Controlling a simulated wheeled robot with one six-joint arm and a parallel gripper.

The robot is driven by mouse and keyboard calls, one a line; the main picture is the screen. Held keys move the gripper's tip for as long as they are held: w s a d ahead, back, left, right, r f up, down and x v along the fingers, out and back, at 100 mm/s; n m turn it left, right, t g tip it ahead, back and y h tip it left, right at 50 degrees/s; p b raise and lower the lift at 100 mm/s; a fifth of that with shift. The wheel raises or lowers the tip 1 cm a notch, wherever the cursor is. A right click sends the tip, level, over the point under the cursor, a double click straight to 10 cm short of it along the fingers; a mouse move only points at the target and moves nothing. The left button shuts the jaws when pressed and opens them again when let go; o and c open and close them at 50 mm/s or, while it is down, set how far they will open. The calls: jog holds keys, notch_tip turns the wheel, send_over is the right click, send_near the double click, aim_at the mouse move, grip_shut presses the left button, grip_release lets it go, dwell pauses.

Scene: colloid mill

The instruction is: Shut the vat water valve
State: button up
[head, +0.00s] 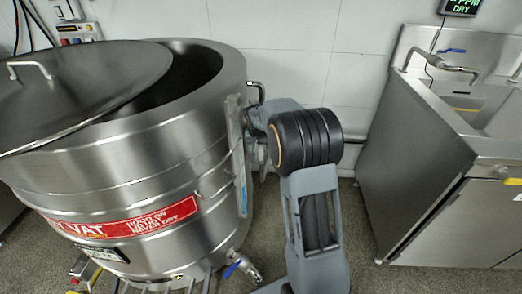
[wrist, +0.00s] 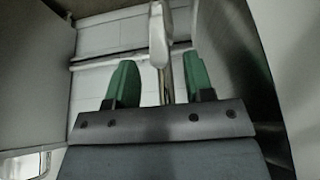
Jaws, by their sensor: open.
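The large steel vat (head: 150,170) stands at the left in the head view, with a red label on its front. A pale, rounded lever-like part (wrist: 160,35) on a thin upright pipe (wrist: 167,88) shows in the wrist view; it looks like a valve handle, but I cannot tell for sure that it is the vat water valve. My gripper (wrist: 158,65) is open, with one green fingertip on each side of the pipe. I cannot tell how deep the pipe lies between them. In the head view my arm hides the gripper.
A blue-handled outlet (head: 236,268) sits low on the vat. A round lid (head: 80,85) partly covers the vat's top. A steel sink unit (head: 425,165) with a blue-levered tap (head: 450,51) stands at the right.

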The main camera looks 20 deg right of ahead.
aim_at(261, 146)
jog(key=shift+x, duration=1.95)
jog(key=shift+d, duration=0.1)
jog(key=shift+c, duration=0.4)
grip_shut()
